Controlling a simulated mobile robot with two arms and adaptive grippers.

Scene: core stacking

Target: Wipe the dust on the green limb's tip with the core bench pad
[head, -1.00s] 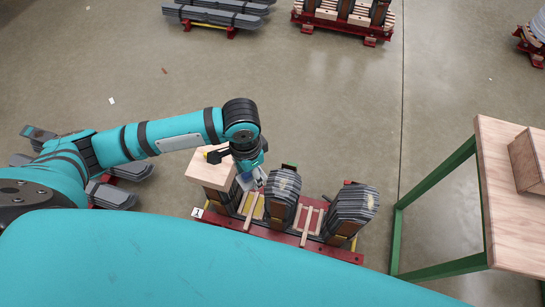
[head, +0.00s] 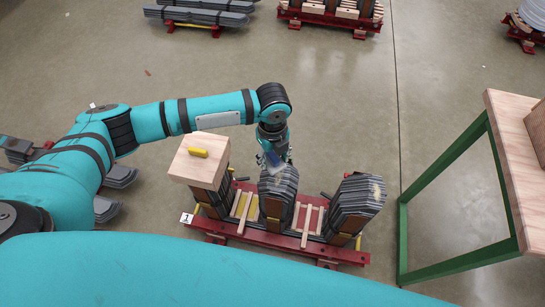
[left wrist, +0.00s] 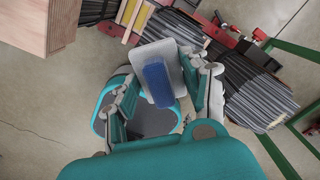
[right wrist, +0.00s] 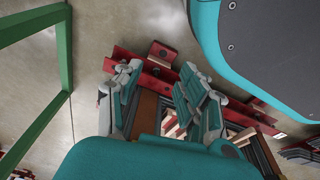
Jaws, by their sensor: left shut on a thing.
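My left gripper (head: 272,154) is shut on the pad (left wrist: 158,80), a pale plate with a blue block on it. The pad is at the top of the middle dark laminated limb (head: 278,188); I cannot tell whether they touch. The pad and gripper hide part of that tip. The right laminated limb (head: 355,203) stands upright with a tan, dusty-looking patch on its top, which also shows in the left wrist view (left wrist: 272,115). No green marking is clear on either limb now. My right gripper (right wrist: 157,78) is open and empty in its wrist view.
A pale wooden block (head: 199,170) with a yellow piece (head: 198,153) on top caps the left limb. The limbs stand on a red base (head: 270,242). A green-legged table (head: 505,180) stands at right. Dark sheet stacks and another core lie behind on open floor.

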